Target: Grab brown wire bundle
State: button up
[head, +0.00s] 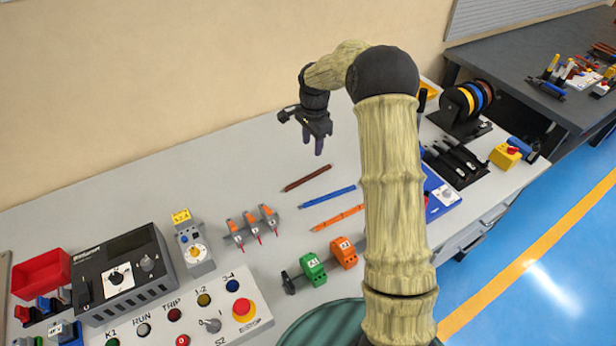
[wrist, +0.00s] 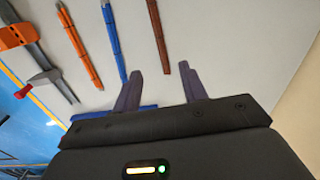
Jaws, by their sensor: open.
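The brown wire bundle (head: 307,178) lies flat on the grey bench, the farthest back of three bundles. In the wrist view the brown bundle (wrist: 157,34) runs up to the top edge, ahead of my fingers and apart from them. My gripper (head: 313,147) is open and empty above the bench, behind the brown bundle in the head view. In the wrist view my gripper (wrist: 161,82) shows two spread purple-grey fingers with bare bench between them. The blue bundle (head: 328,196) and orange bundle (head: 337,217) lie in front of the brown one.
Orange clamp-like tools (head: 251,226) lie left of the bundles. Green (head: 313,269) and orange (head: 343,252) blocks stand in front. A control panel (head: 181,325) and a dark instrument (head: 120,272) sit at left. A spool rack (head: 467,105) stands at right. Bench behind the bundles is clear.

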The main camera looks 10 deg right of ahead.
send_over(310, 175)
notch_tip(310, 175, down, 8)
jog(key=shift+d+r+p, duration=0.15)
jog(key=shift+r+p, duration=0.05)
jog(key=shift+p, duration=0.25)
jog(key=shift+f, duration=0.1)
jog(key=f, duration=0.2)
jog(key=f+p, duration=0.1)
jog(key=f, duration=0.2)
jog(key=shift+w+a, duration=0.1)
jog(key=shift+a, duration=0.1)
jog(key=shift+c, duration=0.2)
grip_shut()
